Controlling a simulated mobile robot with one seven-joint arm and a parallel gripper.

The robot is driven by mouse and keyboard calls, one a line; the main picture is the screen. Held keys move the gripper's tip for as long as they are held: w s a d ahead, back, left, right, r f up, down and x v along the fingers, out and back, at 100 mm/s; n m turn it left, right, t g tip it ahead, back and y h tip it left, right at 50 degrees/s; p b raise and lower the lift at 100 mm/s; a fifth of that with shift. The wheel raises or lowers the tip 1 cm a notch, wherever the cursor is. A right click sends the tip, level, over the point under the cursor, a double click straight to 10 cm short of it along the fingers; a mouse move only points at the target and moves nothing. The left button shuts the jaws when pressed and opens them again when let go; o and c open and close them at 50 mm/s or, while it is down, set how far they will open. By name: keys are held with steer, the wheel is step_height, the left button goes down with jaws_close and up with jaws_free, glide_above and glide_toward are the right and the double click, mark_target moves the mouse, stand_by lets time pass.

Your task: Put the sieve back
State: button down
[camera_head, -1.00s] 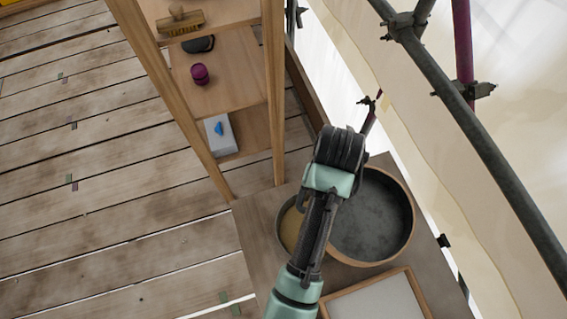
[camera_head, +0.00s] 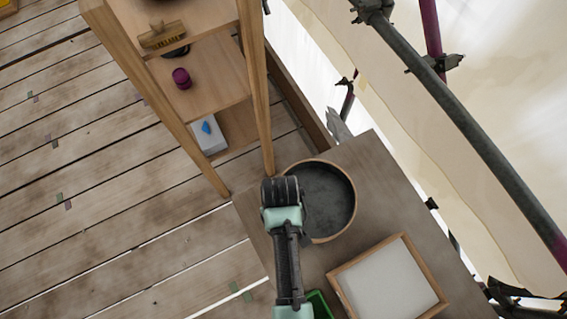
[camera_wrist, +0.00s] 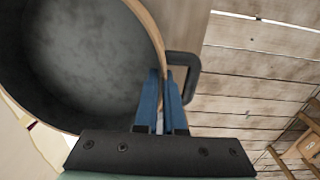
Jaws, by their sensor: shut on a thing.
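The sieve (camera_head: 328,203) is a round pan with a thin wooden rim and a dark grey inside, over the brown tabletop (camera_head: 385,185) in the head view. My gripper (camera_head: 283,212) is at its left edge, and my wrist hides the fingers there. In the wrist view the blue fingers of my gripper (camera_wrist: 163,95) are closed at the rim of the sieve (camera_wrist: 90,60), beside a black loop handle (camera_wrist: 186,78). I cannot tell whether the sieve touches the tabletop.
A wooden-framed pale tray (camera_head: 388,285) lies on the table, with a green container (camera_head: 318,304) partly hidden by my arm. A wooden shelf (camera_head: 215,85) at upper left holds a brush (camera_head: 162,37), a purple jar (camera_head: 181,78) and a white box (camera_head: 210,134). Scaffold poles (camera_head: 470,120) run at right.

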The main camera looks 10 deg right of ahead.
steer(key=shift+f, duration=2.5)
steer(key=shift+f, duration=0.1)
steer(key=shift+f+b, duration=0.4)
steer(key=shift+f, duration=0.1)
steer(key=c, duration=1)
jaws_free()
